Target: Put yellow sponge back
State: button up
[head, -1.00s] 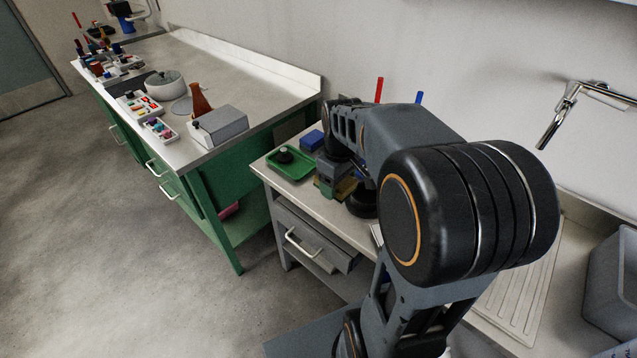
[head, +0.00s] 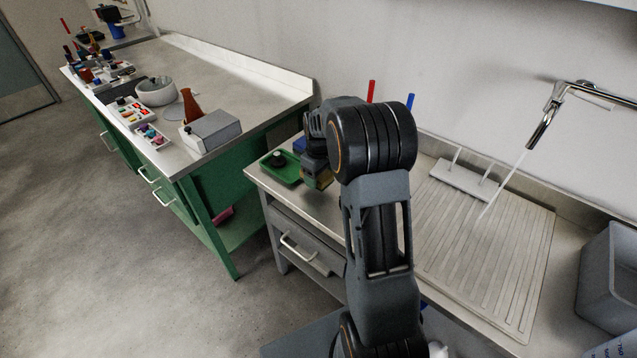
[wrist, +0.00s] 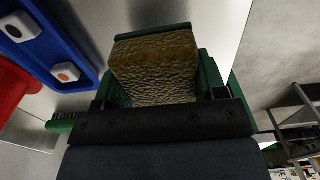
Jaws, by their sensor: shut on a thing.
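My gripper (head: 317,180) is shut on the yellow sponge (wrist: 155,72), which shows between its dark green jaws in the wrist view. In the head view a small yellow part of the sponge (head: 319,183) shows under my gripper, by the front edge of the grey cabinet's top. My wrist and arm hide much of the area behind it. I cannot tell whether the sponge touches the surface.
A green tray (head: 268,171) with a black object is just left of my gripper. A red rod (head: 371,91) and a blue rod (head: 410,102) stand behind my arm. A ribbed draining board (head: 510,270), tap (head: 548,115) and grey bin (head: 612,275) are on the right.

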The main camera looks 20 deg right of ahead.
jog(key=shift+w+f, duration=0.15)
jog(key=shift+f, duration=1.55)
jog(key=shift+f, duration=0.2)
jog(key=o, duration=0.9)
notch_tip(320, 180, up, 12)
jog(key=shift+f, duration=0.2)
jog(key=s+a+r+m+t, duration=0.1)
jog(key=s+a, duration=0.4)
jog(key=s, duration=0.5)
jog(key=s+a+r+m+t, duration=0.1)
jog(key=s+a+m+t, duration=0.1)
jog(key=s+a, duration=0.4)
jog(key=shift+s+r+m, duration=0.3)
jog(key=shift+s+m, duration=0.6)
jog(key=shift+s, duration=1.8)
